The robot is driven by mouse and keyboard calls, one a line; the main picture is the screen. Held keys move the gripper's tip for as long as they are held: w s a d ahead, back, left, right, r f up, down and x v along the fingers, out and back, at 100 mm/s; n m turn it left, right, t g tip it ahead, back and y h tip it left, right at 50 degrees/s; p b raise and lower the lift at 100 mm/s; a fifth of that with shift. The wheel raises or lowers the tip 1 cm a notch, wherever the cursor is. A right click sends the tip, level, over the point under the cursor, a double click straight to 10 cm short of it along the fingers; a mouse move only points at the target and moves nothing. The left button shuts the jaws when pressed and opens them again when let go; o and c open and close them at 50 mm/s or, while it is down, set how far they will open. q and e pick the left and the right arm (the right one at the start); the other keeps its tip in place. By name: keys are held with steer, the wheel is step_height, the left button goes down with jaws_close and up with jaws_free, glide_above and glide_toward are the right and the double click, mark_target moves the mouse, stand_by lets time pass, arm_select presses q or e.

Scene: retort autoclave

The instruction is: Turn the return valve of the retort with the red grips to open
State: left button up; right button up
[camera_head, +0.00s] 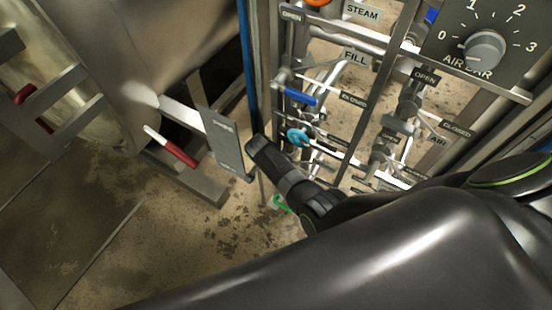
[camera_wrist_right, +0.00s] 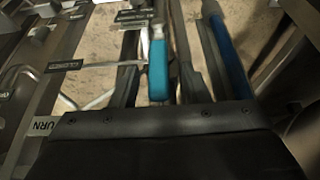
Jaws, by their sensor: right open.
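The retort with the red grips (camera_head: 172,147) is the large metal vessel at the left of the head view. A teal valve handle (camera_head: 297,137) sits on the pipe rack right of it. In the wrist view a teal lever (camera_wrist_right: 158,66) lies between the two dark fingers of my right gripper (camera_wrist_right: 158,50), which is open. I cannot tell whether either finger touches it. A label reading "URN" (camera_wrist_right: 43,126) is partly cut off at the lower left. In the head view my right gripper (camera_head: 262,152) is beside the rack, its fingers not clear. My left gripper is not in view.
Steel frame bars, pipes and labels crowd the rack. A dark blue valve handle (camera_head: 300,96) is above the teal one. An air dial (camera_head: 485,46) is at the upper right. A blue upright pipe (camera_wrist_right: 228,52) runs close beside the right finger. Floor is clear at the lower left.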

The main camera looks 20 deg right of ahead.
steer(key=p+v, duration=0.7)
steer(key=v, duration=0.1)
steer(key=shift+r, duration=0.3)
steer(key=s+d+f+n+g+y, duration=0.1)
steer(key=s+d+f+n, duration=0.2)
steer(key=s+f, duration=0.5)
steer(key=s+d+f+n+y, duration=0.1)
steer(key=s+d+f+n, duration=0.15)
steer(key=s+f, duration=0.6)
steer(key=s+d+f+n, duration=0.1)
steer(key=s+d, duration=0.2)
steer(key=s, duration=0.6)
steer(key=s+d+f+n, duration=0.2)
steer(key=s+d, duration=0.1)
steer(key=s, duration=0.6)
steer(key=s+d+f+n, duration=0.1)
steer(key=s+d, duration=0.1)
steer(key=s, duration=0.7)
steer(key=shift+s+d+f+g+y, duration=0.2)
steer(key=shift+s+d+g+y, duration=0.1)
steer(key=shift+d+y, duration=0.1)
